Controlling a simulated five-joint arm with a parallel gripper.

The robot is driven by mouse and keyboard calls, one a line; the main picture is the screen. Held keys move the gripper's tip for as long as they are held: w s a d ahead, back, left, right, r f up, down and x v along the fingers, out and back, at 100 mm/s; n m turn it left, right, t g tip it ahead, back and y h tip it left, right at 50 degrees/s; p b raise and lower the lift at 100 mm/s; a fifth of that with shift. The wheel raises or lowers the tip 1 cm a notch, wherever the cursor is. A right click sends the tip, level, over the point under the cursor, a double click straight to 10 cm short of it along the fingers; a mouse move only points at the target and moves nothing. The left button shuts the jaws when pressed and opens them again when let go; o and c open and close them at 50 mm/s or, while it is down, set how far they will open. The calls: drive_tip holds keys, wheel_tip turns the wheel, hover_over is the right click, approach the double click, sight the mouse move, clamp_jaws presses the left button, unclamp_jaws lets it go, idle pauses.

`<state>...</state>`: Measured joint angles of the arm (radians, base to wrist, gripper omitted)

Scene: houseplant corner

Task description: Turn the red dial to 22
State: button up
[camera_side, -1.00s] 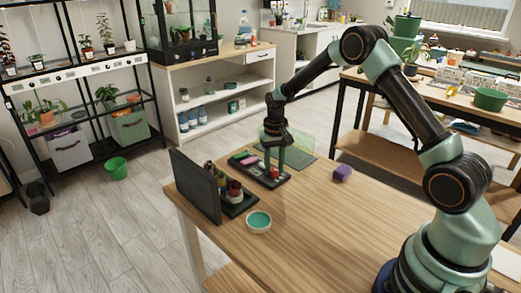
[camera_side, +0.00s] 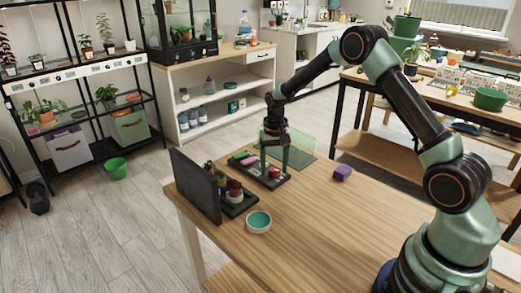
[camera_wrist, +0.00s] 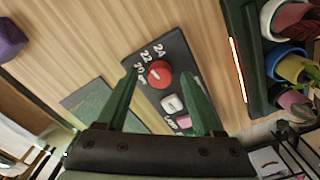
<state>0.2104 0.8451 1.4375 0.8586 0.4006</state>
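The red dial (camera_wrist: 158,74) sits on a dark panel (camera_wrist: 176,46) in the wrist view, with the white numbers 20, 22 and 24 beside it. A pale mark shows on its face, but I cannot tell exactly which number it points to. The dial also shows in the side view (camera_side: 274,173). My gripper (camera_wrist: 162,72) is open, with a green finger on either side of the dial in the wrist view. In the side view my gripper (camera_side: 285,166) is just above and right of the dial, apart from it.
A dark tray (camera_side: 238,206) with potted plants and an upright dark board (camera_side: 195,186) stand left of the panel. A teal-filled bowl (camera_side: 258,221) is in front. A purple block (camera_side: 342,173) lies to the right. The right of the wooden table is clear.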

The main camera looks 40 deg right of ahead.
sight(274, 170)
wheel_tip(274, 170, up, 12)
idle(0.6)
drive_tip(key=s+a+r+n+t, duration=0.25)
drive_tip(key=s+a+r, duration=0.25)
drive_tip(key=s+r, duration=0.3)
drive_tip(key=s+a+r+n+t, duration=0.1)
drive_tip(key=s+a+n, duration=0.1)
drive_tip(key=s, duration=0.4)
drive_tip(key=s+a+r+n+t, duration=0.1)
drive_tip(key=s+a+n+t, duration=0.1)
drive_tip(key=s, duration=0.3)
drive_tip(key=shift+s+a+r, duration=0.3)
drive_tip(key=shift+s+a, duration=0.05)
drive_tip(key=shift+a, duration=0.3)
drive_tip(key=shift+n, duration=0.25)
